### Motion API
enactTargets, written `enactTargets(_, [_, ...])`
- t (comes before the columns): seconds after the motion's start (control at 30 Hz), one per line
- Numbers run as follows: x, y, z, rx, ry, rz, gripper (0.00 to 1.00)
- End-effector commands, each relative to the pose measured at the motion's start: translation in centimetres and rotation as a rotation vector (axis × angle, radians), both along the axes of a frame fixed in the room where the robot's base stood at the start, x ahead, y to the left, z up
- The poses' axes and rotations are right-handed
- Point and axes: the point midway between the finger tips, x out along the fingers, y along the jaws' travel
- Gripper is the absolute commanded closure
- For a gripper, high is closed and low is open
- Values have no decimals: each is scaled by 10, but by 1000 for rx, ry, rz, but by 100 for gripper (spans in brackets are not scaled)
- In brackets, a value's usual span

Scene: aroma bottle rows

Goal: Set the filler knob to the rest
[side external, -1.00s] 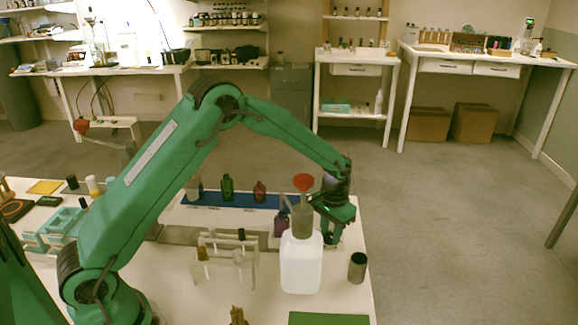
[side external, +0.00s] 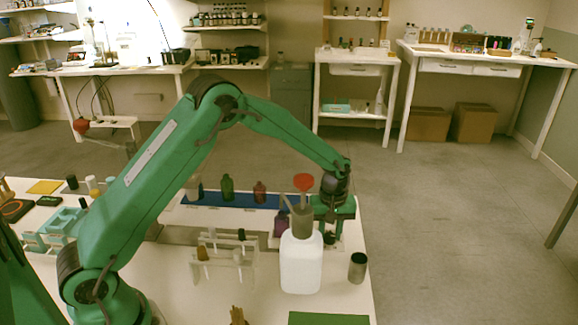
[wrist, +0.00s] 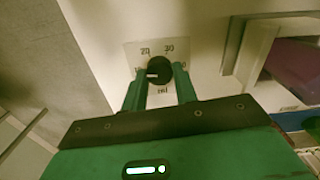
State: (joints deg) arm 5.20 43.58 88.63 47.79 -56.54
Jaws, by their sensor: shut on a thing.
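The filler knob (wrist: 159,70) is a round black dial with a short white mark, set on a pale plate (wrist: 133,52) with printed labels. In the wrist view the white mark points left, towards a label partly hidden by a finger. In the side view my gripper (side external: 331,236) is behind the white bottle, and the knob is mostly hidden.
A purple bottle (side external: 281,224) is close on the left. A test-tube rack (side external: 224,268) stands further left.

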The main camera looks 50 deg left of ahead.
Motion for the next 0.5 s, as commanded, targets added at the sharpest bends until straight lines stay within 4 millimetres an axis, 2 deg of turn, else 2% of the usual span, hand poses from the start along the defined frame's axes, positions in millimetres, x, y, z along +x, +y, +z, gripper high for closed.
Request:
enactTargets(0.2, [0, 0, 2, 1, 1, 80, 94])
enactTargets(0.5, [0, 0, 2, 1, 1, 104, 94])
